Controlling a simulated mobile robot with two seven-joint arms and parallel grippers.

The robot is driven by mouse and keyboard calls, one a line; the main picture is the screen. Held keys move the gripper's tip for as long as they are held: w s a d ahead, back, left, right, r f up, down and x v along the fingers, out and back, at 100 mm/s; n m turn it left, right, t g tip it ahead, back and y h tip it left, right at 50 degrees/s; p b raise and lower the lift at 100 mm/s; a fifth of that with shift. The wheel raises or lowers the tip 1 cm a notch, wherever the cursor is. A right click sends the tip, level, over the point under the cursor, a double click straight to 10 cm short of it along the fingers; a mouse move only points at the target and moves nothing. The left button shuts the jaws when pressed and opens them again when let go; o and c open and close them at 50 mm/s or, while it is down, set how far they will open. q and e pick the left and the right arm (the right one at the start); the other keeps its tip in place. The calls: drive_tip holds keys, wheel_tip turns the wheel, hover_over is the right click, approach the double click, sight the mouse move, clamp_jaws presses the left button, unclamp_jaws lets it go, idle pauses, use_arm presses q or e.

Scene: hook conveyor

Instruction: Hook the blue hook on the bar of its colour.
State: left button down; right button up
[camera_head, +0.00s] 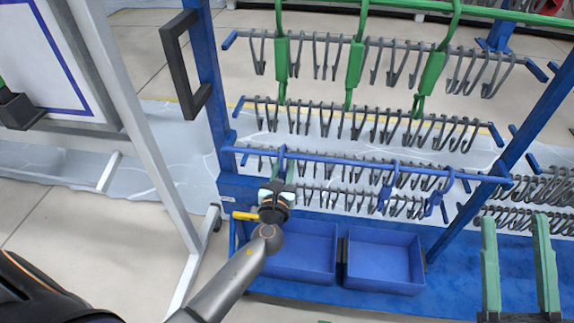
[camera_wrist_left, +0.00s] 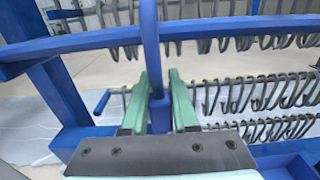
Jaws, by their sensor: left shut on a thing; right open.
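The blue hook (camera_head: 282,158) stands upright at the left part of the blue bar (camera_head: 335,160). My left gripper (camera_head: 278,187) is shut on its lower part, just below the bar. In the left wrist view the hook's shank (camera_wrist_left: 149,45) rises between the green fingers (camera_wrist_left: 157,100) and crosses in front of the blue bar (camera_wrist_left: 220,29). Its top is cut off there. In the head view its top reaches the bar, but I cannot tell whether it rests on it. My right gripper (camera_head: 515,220) is open and empty at the lower right.
Other blue hooks (camera_head: 388,190) (camera_head: 437,200) hang farther right on the blue bar. Green hooks (camera_head: 356,68) hang on the green bar above. Several rows of grey hooks (camera_head: 365,125) lie behind. Two blue bins (camera_head: 383,232) sit below. A blue post (camera_head: 212,85) stands at left.

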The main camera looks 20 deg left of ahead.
use_arm(q)
drive_tip(key=shift+f, duration=0.35)
use_arm(e)
drive_tip(key=s+r+n+y, duration=0.2)
drive_tip(key=r, duration=0.1)
drive_tip(key=shift+s+d+y, duration=0.3)
drive_tip(key=shift+s+d, duration=0.05)
drive_tip(key=shift+f, duration=0.15)
use_arm(q)
drive_tip(key=c, duration=0.6)
unclamp_jaws()
use_arm(e)
drive_tip(key=shift+w+f, duration=0.15)
drive_tip(key=shift+w, duration=0.05)
use_arm(q)
drive_tip(key=shift+s, duration=0.25)
drive_tip(key=v, duration=1.2)
drive_tip(key=shift+p, duration=0.3)
use_arm(e)
drive_tip(key=w+f+m+h, duration=0.3)
drive_tip(key=f+h, duration=0.1)
drive_tip(key=shift+w+d+f+h, duration=0.3)
drive_tip(key=shift+f, duration=0.1)
